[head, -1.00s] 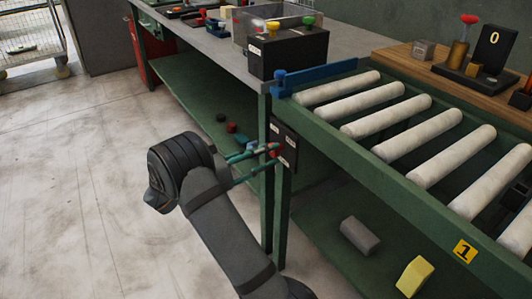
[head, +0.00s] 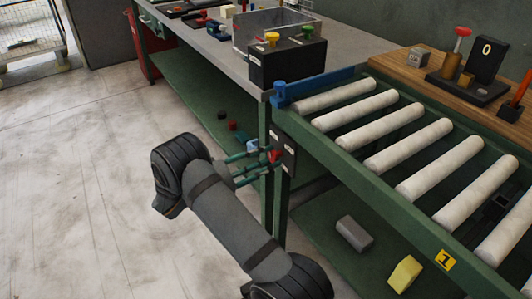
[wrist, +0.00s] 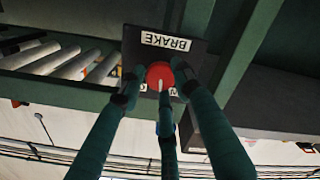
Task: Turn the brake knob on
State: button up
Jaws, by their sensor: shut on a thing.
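The brake knob (wrist: 158,74) is red and round with a white pointer line. It sits on a dark plate (wrist: 186,58) whose "BRAKE" label appears upside down in the wrist view. Two smaller labels beside the knob are partly hidden by my fingers. The line points toward the bottom of the wrist view. My gripper (wrist: 160,88) has its green fingers around the knob, shut on it. In the head view, the red knob (head: 275,156) shows at the fingertips of my gripper (head: 268,159), on the plate at the green table leg.
The roller conveyor (head: 345,165) is right of the plate. A black box (head: 287,64) with yellow and green buttons stands above on the grey bench. A grey block (head: 354,233) and a yellow block (head: 405,273) lie on the lower shelf. The floor at left is clear.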

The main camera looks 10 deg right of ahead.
jog(key=n+p, duration=0.3)
jog(key=n, duration=0.1)
jog(key=shift+s, duration=0.15)
jog(key=shift+n+p, duration=0.8)
jog(key=shift+n, duration=0.8)
jog(key=shift+f, duration=0.1)
jog(key=o, duration=1.1)
jog(key=shift+o, duration=0.2)
jog(key=v, duration=1.2)
jog(key=shift+d, duration=0.1)
